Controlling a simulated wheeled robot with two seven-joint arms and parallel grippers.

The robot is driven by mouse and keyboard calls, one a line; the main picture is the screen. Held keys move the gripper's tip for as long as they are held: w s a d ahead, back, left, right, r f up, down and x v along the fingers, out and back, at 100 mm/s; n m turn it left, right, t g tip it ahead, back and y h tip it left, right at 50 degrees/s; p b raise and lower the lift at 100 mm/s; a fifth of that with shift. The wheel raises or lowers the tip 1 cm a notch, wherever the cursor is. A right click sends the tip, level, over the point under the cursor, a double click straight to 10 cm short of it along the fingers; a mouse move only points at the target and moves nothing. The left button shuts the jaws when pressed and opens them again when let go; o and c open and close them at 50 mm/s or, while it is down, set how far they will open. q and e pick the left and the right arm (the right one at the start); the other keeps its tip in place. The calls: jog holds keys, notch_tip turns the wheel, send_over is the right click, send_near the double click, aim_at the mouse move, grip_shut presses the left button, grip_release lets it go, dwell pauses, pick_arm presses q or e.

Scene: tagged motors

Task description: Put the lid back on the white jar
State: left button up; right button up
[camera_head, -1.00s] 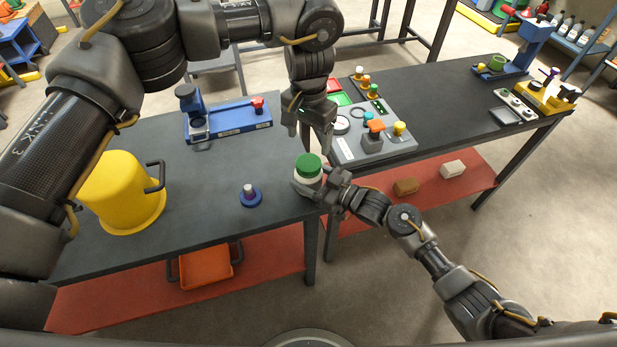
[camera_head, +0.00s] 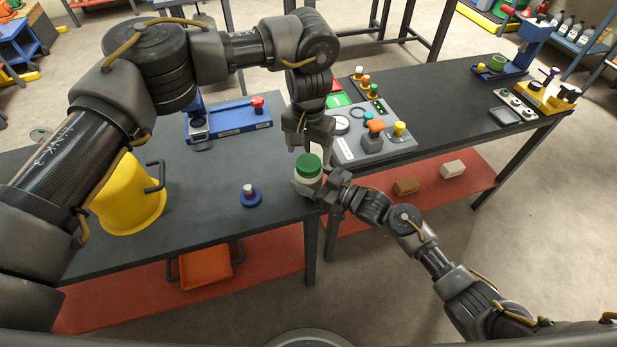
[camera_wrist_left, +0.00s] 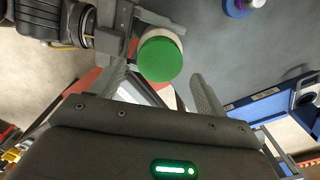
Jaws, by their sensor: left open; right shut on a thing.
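The white jar (camera_head: 307,183) is at the front right edge of the dark table, in the grasp of my right gripper (camera_head: 320,186). The green lid (camera_head: 308,165) sits on top of the jar; whether it is fully seated I cannot tell. My left gripper (camera_head: 312,148) is open and empty, just behind and above the lid. In the left wrist view the lid (camera_wrist_left: 160,59) shows as a green disc between the lines of the two open fingers, with the white jar (camera_wrist_left: 158,33) partly hidden beneath it.
A yellow bucket (camera_head: 128,200) stands on the left of the table (camera_head: 210,215), partly behind my left arm. A blue base with a silver knob (camera_head: 250,197) is left of the jar. A blue fixture (camera_head: 235,119) lies behind. A grey control panel (camera_head: 350,150) is to the right.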

aim_at(308, 162)
pick_arm(q)
jog(key=shift+f, duration=1.75)
